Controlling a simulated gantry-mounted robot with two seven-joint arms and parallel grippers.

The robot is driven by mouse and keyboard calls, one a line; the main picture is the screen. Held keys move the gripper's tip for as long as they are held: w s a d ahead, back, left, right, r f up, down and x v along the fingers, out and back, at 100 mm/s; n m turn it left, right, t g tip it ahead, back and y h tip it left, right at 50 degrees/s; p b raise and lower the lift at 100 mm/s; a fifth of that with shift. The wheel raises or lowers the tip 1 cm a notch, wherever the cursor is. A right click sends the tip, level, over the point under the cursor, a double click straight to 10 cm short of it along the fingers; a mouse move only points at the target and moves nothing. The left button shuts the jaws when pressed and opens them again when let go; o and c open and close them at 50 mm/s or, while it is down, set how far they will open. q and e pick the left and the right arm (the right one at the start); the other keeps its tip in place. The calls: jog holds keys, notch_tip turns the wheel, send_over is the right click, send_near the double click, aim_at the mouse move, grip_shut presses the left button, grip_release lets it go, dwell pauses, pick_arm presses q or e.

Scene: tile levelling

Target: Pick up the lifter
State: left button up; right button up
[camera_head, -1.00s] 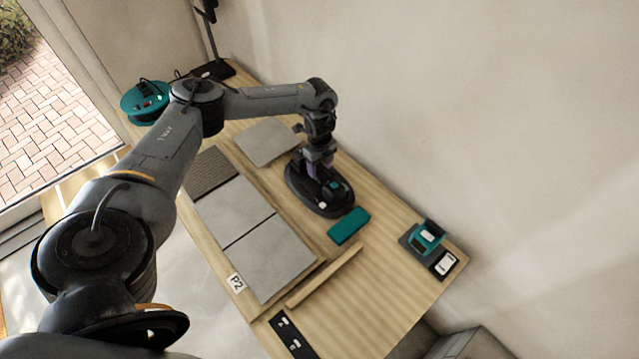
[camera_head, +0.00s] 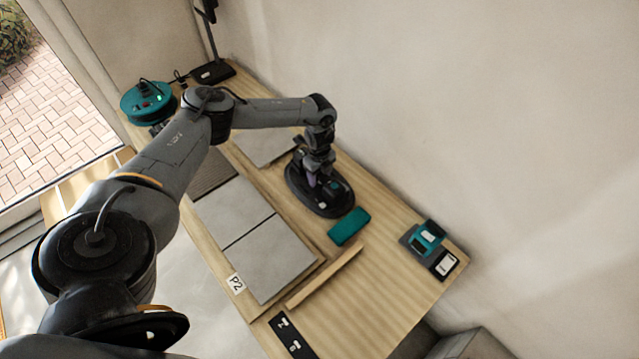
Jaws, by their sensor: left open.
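The lifter (camera_head: 338,204) appears to be the dark oval device with small teal and white details, lying on the wooden bench. My left gripper (camera_head: 313,180) is open and sits right over the lifter's upper-left half, pointing down. It hides part of the device, including much of any handle. I cannot tell whether the fingers touch it. My right gripper is not in view.
A teal block (camera_head: 348,227) lies just below the lifter. Grey tiles (camera_head: 232,211) lie to its left, with a wooden strip (camera_head: 325,276) below. A teal device on a dark base (camera_head: 427,237) stands near the right edge. A teal cable reel (camera_head: 146,102) is at upper left.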

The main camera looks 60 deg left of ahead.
pick_arm(q)
jog(key=shift+f, duration=0.15)
dwell(0.3)
grip_shut()
